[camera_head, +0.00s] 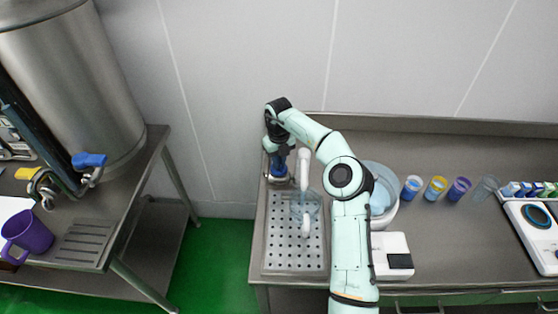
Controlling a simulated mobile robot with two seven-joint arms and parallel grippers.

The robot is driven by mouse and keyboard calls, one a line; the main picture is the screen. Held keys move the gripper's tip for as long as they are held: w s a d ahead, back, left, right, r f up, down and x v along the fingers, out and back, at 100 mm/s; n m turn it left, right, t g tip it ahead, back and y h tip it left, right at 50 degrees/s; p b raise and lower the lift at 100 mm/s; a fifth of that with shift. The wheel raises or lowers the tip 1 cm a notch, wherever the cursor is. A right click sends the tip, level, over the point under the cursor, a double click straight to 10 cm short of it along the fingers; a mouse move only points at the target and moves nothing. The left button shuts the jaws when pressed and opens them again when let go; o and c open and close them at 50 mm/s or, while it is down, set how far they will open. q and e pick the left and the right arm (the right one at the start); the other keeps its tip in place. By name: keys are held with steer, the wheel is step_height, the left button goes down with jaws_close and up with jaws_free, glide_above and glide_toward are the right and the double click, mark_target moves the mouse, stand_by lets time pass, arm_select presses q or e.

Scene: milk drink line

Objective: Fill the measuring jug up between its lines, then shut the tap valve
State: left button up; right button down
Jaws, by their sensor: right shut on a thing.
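My right gripper (278,168) points down at the back left of the right-hand counter. It is shut on a blue part, which looks like the tap valve's handle (281,160); the jaws hide much of it. A clear measuring jug (309,208) stands on the perforated drain tray (290,258), just right of and in front of the gripper. A white upright piece (304,168) rises behind the jug, and another white piece shows at its front. The jug's lines and liquid level are too small to read. My left gripper is not in view.
A steel tank (70,80) with a blue-handled tap (89,160) and a purple jug (27,236) stand on the left table. Right of my arm are a round bowl (392,217), a white scale (390,243) and several cups (411,189).

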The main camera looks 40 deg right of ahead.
steer(key=shift+n, duration=2.1)
steer(key=c, duration=1.1)
jaws_free()
steer(key=shift+c, duration=0.2)
step_height(320, 180, up, 13)
steer(key=shift+r, duration=0.2)
